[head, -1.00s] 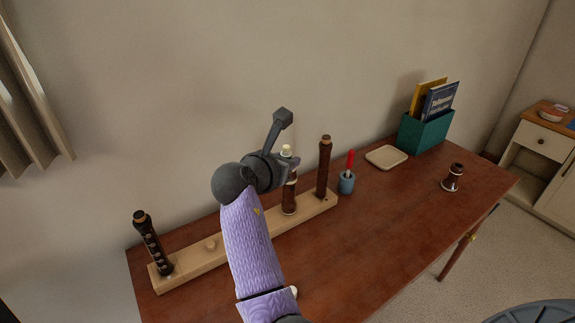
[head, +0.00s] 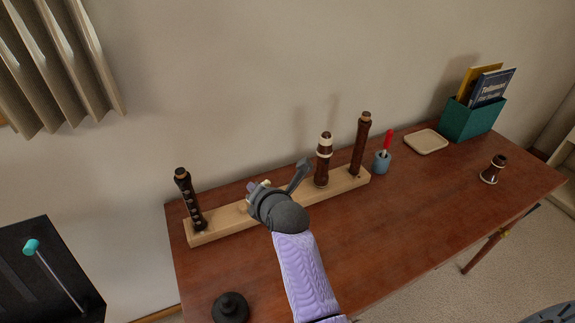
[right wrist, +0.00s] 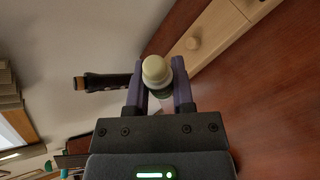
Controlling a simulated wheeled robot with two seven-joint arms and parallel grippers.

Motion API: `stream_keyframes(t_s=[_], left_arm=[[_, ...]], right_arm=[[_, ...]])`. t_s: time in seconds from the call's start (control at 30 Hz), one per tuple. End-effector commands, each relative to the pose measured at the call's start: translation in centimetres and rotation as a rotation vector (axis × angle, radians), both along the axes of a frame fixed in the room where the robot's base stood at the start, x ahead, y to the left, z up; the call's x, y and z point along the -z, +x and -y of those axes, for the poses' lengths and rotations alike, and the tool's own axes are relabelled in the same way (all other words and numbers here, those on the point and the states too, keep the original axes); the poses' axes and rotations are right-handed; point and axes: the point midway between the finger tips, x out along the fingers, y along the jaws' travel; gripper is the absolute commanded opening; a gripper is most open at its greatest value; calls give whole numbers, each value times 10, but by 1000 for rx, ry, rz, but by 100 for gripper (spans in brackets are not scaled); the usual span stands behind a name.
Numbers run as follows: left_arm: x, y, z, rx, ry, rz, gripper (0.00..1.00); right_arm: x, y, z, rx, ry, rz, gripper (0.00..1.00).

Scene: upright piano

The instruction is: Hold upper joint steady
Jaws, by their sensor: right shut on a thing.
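A dark joint with silver keys (head: 187,198) stands tilted at the left end of the wooden rack (head: 215,226); which piece is the upper joint I cannot tell for sure. A dark joint with cream rings (head: 323,158) and a taller plain brown joint (head: 361,146) stand at the rack's right end. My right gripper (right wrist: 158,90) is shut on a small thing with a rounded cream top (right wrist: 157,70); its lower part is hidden. In the head view this gripper (head: 259,191) is over the rack's middle, apart from the keyed joint (right wrist: 105,82). My left gripper is out of view.
A blue cup with a red-handled tool (head: 383,160), a tan tray (head: 426,142), a green book box (head: 472,118) and a short dark piece (head: 493,169) lie to the right. A dark round thing (head: 230,307) is at the front left.

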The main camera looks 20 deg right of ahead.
Motion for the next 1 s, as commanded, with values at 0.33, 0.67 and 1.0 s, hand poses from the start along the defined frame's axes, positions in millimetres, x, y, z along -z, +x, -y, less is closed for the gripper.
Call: stream_keyframes(t_s=[0.33,0.67,1.0], left_arm=[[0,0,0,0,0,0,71],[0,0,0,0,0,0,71],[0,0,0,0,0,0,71]], right_arm=[[10,-21,-88,-534,582,-170,0],[-36,-64,-160,-872,973,-529,0],[-44,-39,-163,-883,999,-560,0]])
